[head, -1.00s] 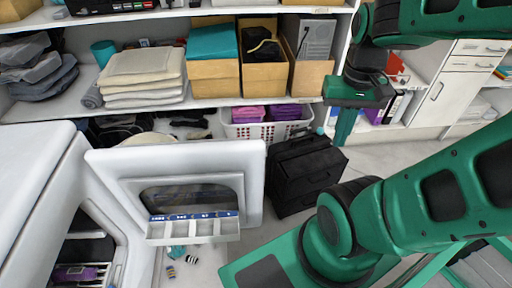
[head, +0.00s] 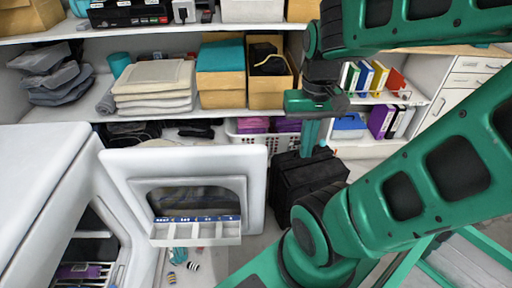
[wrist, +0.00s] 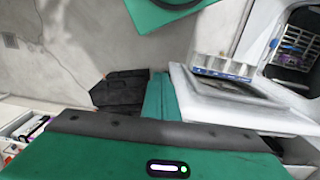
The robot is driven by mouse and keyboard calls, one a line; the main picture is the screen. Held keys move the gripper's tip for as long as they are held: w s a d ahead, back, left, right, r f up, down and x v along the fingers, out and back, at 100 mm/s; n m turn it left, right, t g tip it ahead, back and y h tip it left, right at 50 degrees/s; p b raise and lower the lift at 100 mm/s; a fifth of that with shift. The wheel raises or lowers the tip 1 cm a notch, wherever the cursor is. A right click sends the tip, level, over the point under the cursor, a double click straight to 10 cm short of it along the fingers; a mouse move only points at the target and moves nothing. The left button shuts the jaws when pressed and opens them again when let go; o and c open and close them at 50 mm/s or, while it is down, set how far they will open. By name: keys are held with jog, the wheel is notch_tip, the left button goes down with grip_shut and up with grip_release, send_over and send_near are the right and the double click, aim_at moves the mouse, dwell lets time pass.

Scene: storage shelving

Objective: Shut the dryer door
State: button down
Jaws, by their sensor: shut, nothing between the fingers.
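The white dryer (head: 45,175) stands at the left in the head view, its opening partly visible. Its door (head: 256,185) is swung wide open, with a window and a small compartment tray (head: 195,232) on its inner face. The door also shows at the right of the wrist view (wrist: 215,112). My green gripper (head: 310,138) is shut and empty, pointing down beyond the door's free edge, up and to its right in the head view. In the wrist view the closed fingers (wrist: 158,95) appear just left of the door; I cannot tell whether they touch it.
A black case (head: 310,185) stands on the floor right of the door. A white basket (head: 245,139) with purple items is behind it. Shelves (head: 170,115) with towels and boxes line the back. Small striped items (head: 171,278) lie on the floor below the door.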

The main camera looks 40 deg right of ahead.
jog(key=g, duration=0.1)
send_over(260, 146)
jog(key=s+d, duration=0.4)
jog(key=d, duration=0.1)
jog(key=w+d+f+g+y, duration=0.1)
jog(key=w+f, duration=0.4)
jog(key=w, duration=0.8)
jog(key=s+f, duration=0.1)
jog(key=f, duration=0.2)
jog(key=s+a+f, duration=0.1)
jog(key=s+f, duration=0.1)
jog(key=f, duration=0.1)
jog(key=s+a+f, duration=0.1)
jog(key=f, duration=0.2)
jog(key=shift+s+a+f, duration=0.25)
jog(key=shift+f, duration=0.15)
jog(key=shift+s+a, duration=0.45)
jog(key=shift+s, duration=0.1)
jog(key=shift+m, duration=0.3)
